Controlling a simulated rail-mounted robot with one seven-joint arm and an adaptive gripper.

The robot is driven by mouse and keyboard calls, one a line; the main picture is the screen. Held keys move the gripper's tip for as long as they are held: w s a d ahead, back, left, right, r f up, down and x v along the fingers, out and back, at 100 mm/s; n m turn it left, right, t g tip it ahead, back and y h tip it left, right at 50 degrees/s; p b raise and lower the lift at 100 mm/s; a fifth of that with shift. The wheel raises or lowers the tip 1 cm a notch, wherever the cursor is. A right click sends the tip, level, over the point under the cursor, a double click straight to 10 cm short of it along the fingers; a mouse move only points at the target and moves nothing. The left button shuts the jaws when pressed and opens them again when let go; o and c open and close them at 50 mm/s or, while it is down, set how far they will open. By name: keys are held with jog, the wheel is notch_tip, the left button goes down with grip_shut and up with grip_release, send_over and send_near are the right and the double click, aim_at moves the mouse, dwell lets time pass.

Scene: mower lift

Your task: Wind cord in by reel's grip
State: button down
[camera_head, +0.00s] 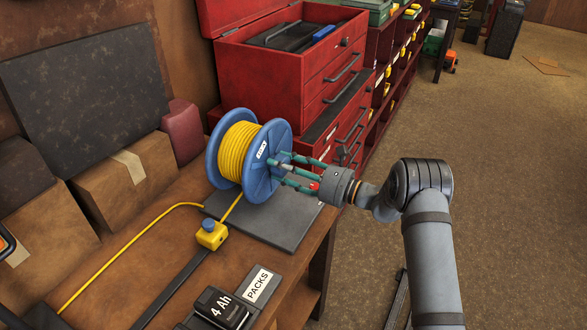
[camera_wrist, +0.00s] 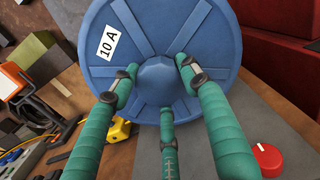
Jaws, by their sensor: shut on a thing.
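The cord reel (camera_head: 281,144) has blue flanges and yellow cord (camera_head: 240,152) wound on its drum. It stands on a dark base plate (camera_head: 285,226) on the wooden bench. My gripper (camera_head: 280,170) reaches it from the right, with three teal fingers at the near flange. In the wrist view the flange (camera_wrist: 164,30), marked 10 A, faces me. My fingers (camera_wrist: 158,88) are closed around the blue knob (camera_wrist: 164,84) at its centre, which I take as the grip. Exact finger contact is partly hidden. The cord runs from the reel down to a yellow block with a blue top (camera_head: 211,234), then left along the bench.
A red tool chest (camera_head: 290,75) stands behind the reel. Cardboard boxes (camera_head: 129,178) line the wall at left. A battery pack (camera_head: 222,308) and a PACKS sign (camera_head: 258,289) are at the front. A red knob (camera_wrist: 268,158) shows beside my fingers. Open floor lies right.

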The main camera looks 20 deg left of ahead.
jog(key=c, duration=1)
grip_release()
jog(key=shift+f, duration=0.1)
jog(key=shift+o, duration=0.4)
jog(key=d, duration=1.2)
jog(key=shift+s, duration=0.35)
